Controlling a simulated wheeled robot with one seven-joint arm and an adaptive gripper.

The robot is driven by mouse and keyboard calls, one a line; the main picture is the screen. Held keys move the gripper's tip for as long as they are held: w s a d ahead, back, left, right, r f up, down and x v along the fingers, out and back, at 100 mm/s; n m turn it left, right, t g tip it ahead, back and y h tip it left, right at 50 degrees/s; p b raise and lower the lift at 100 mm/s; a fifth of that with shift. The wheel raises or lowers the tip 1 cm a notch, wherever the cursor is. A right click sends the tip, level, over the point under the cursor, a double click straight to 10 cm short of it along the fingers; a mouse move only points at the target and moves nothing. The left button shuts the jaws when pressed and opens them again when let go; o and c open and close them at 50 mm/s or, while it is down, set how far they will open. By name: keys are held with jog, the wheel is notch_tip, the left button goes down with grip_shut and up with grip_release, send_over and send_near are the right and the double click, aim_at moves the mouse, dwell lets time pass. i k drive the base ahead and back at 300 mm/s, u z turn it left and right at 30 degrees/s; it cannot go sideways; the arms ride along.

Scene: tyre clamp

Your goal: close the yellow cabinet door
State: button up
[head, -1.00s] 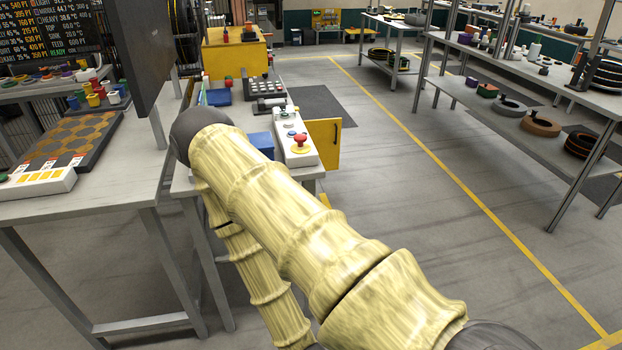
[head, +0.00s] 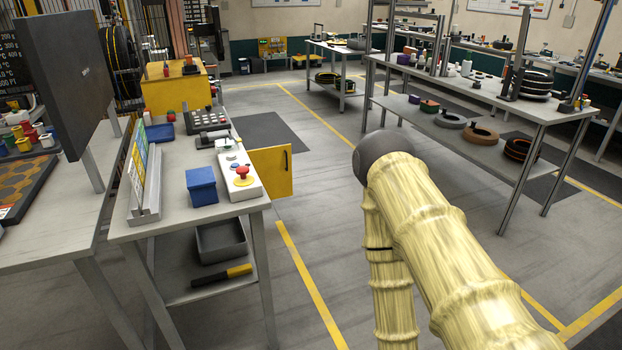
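The yellow cabinet door (head: 271,174) stands open, sticking out to the right from beside the workbench. It has a dark upright handle (head: 286,161) near its free edge. The cabinet body behind the bench is hidden. My arm, in a pale yellow ribbed cover, fills the lower right of the head view. A dark round joint is at its top, to the right of the door and apart from it in the picture. My gripper is not visible.
A workbench (head: 180,222) at left holds a control box with a red button (head: 241,173), a blue box (head: 201,187) and a sign stand. A grey shelf rack (head: 480,98) with tyres stands at right. Open floor (head: 325,215) lies between them.

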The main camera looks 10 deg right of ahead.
aim_at(273, 165)
jog(key=z, duration=0.55)
jog(key=i, duration=0.9)
jog(key=z, duration=0.8)
jog(key=i, duration=1.65)
jog(key=u, duration=0.75)
jog(key=i, duration=0.95)
jog(key=u, duration=1.3)
jog(key=i, duration=0.4)
jog(key=u, duration=0.2)
